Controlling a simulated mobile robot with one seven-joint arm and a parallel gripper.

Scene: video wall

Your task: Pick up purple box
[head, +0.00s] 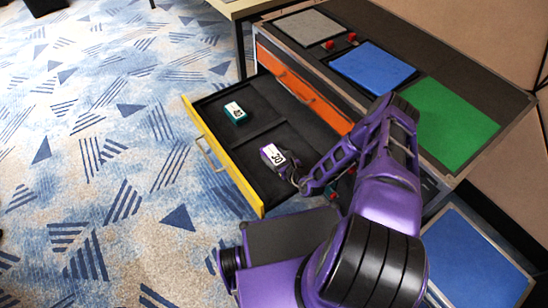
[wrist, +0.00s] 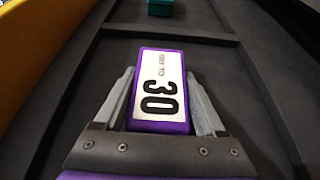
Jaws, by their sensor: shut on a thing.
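The purple box (wrist: 158,92) has a white label with a black 30 on top. In the wrist view it sits between the two fingers of my gripper (wrist: 160,105), which are shut on its sides. In the head view the purple box (head: 272,156) is in the near compartment of the open drawer with the yellow front (head: 222,158). My gripper (head: 287,170) reaches it from the right. I cannot tell whether the box touches the drawer floor.
A teal box (head: 236,112) with a white label lies in the drawer's far compartment, past a low divider (head: 264,130). An orange drawer front (head: 305,92) is just above. Blue (head: 372,68), green (head: 448,120) and grey (head: 308,27) mats lie on the cabinet top.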

